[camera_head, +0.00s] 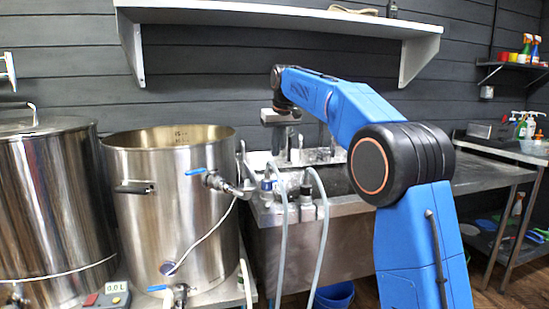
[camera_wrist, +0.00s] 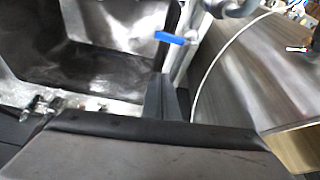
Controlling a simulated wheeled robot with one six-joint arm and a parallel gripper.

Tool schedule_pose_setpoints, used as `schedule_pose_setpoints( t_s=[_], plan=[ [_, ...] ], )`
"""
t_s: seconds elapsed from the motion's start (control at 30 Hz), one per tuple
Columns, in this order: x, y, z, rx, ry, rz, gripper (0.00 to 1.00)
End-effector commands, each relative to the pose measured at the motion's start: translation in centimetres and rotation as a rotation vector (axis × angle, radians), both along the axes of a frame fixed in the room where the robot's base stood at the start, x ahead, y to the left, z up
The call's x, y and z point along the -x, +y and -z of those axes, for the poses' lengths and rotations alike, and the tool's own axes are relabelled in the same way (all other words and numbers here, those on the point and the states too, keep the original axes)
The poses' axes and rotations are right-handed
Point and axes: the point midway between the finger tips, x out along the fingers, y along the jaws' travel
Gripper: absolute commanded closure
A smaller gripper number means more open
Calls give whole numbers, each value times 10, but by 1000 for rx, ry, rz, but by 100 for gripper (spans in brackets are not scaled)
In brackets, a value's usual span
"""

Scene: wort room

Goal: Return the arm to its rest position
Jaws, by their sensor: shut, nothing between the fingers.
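My blue arm rises on the right of the head view and bends over toward the sink. My gripper (camera_head: 284,138) hangs from its end, pointing down above the back of the sink counter. In the wrist view my dark gripper (camera_wrist: 167,98) shows at the middle with its fingers together. Nothing is held. The fingertips are small in the head view.
An open steel kettle (camera_head: 165,220) with a blue-handled valve (camera_head: 196,172) stands left of the gripper. A lidded steel vessel (camera_head: 45,210) is at far left. Hoses (camera_head: 322,240) loop over the sink front. A white shelf (camera_head: 280,18) hangs above the arm.

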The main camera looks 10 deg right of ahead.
Motion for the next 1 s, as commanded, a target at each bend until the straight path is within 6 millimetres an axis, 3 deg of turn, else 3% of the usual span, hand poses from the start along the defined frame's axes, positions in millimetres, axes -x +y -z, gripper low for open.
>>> schedule_pose_setpoints(
  t_s=[0.17,0.27,0.67,1.0],
  plan=[
    [16,-7,-7,-1,-2,6,100],
    [38,-17,-10,-1,-5,18,100],
    [163,-66,1,-3,-20,75,100],
    [277,-99,41,-5,-33,123,100]
  ],
)
